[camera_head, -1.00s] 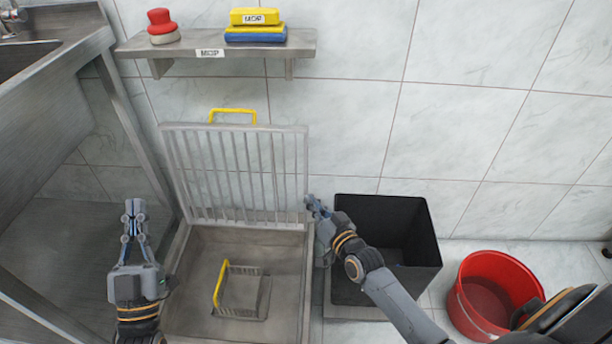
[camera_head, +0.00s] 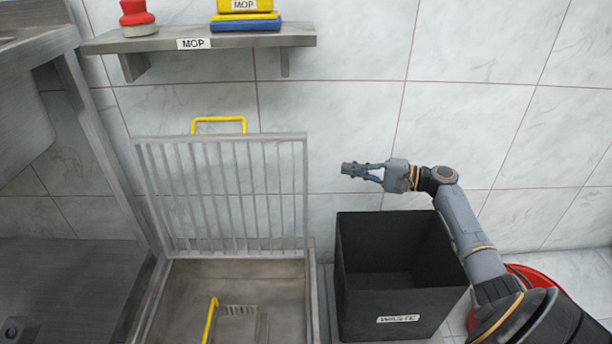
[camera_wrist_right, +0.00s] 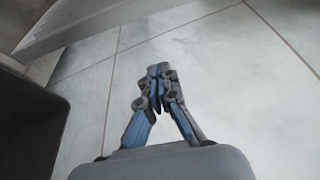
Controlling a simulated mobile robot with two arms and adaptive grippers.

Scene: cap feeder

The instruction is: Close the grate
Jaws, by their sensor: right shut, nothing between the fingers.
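The metal grate (camera_head: 222,195) stands upright and open at the back of the floor basin (camera_head: 250,275) in the head view. Its yellow handle (camera_head: 219,120) is at the top edge. My right gripper (camera_head: 347,169) is to the right of the grate, above the black bin, apart from the grate, shut and empty. In the right wrist view the shut fingers (camera_wrist_right: 157,80) point at the tiled wall, with part of a metal edge (camera_wrist_right: 100,22) at the upper left.
A black waste bin (camera_head: 400,310) stands right of the basin, with a red bucket (camera_head: 535,275) partly behind my right arm. A basket with a yellow handle (camera_head: 210,320) sits in the basin. The wall before the gripper is clear.

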